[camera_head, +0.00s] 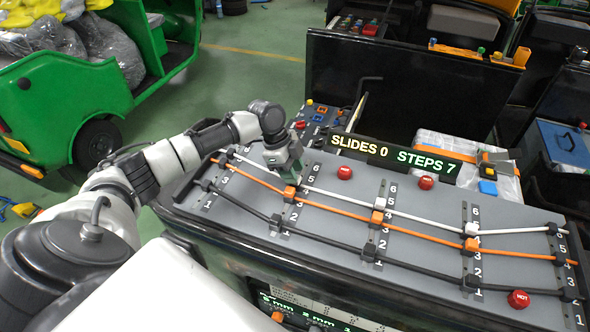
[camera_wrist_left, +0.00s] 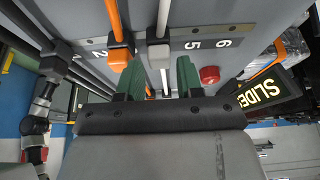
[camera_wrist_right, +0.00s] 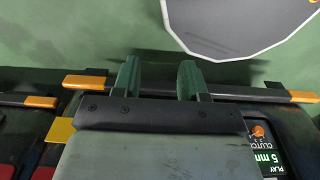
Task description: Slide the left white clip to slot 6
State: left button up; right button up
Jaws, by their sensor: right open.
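The left white clip (camera_wrist_left: 158,55) sits on its white cable in the left wrist view, beside the printed 5, with the 6 farther right. My left gripper (camera_wrist_left: 160,78) is open, with one green finger on each side of the clip and visible gaps. In the head view my left gripper (camera_head: 288,166) is over the left slotted strip and hides this clip. The orange clip (camera_wrist_left: 119,56) lies just outside the left finger; it also shows in the head view (camera_head: 290,192). My right gripper (camera_wrist_right: 160,82) is open and empty in the right wrist view.
Black, orange and white cables cross the grey panel (camera_head: 330,228). Other white clips (camera_head: 380,202) sit on further strips. Red HOT buttons (camera_head: 344,173) stand between strips, one (camera_wrist_left: 209,74) near my left gripper. The sign (camera_head: 400,154) reads SLIDES 0, STEPS 7.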

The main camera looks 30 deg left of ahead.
pick_arm(q)
jog(key=shift+w+d+f, duration=0.1)
jog(key=shift+d+f, duration=0.1)
jog(key=shift+f, duration=0.25)
jog(key=shift+d+f, duration=0.1)
jog(key=shift+f, duration=0.25)
pick_arm(e)
jog(key=shift+w+a+r, duration=0.1)
jog(key=shift+w+r, duration=0.05)
jog(key=shift+w, duration=0.35)
jog(key=shift+w+a+r, duration=0.1)
jog(key=shift+w+r, duration=0.05)
jog(key=shift+w, duration=0.35)
pick_arm(q)
jog(key=shift+c, duration=0.4)
pick_arm(e)
jog(key=shift+s, duration=0.1)
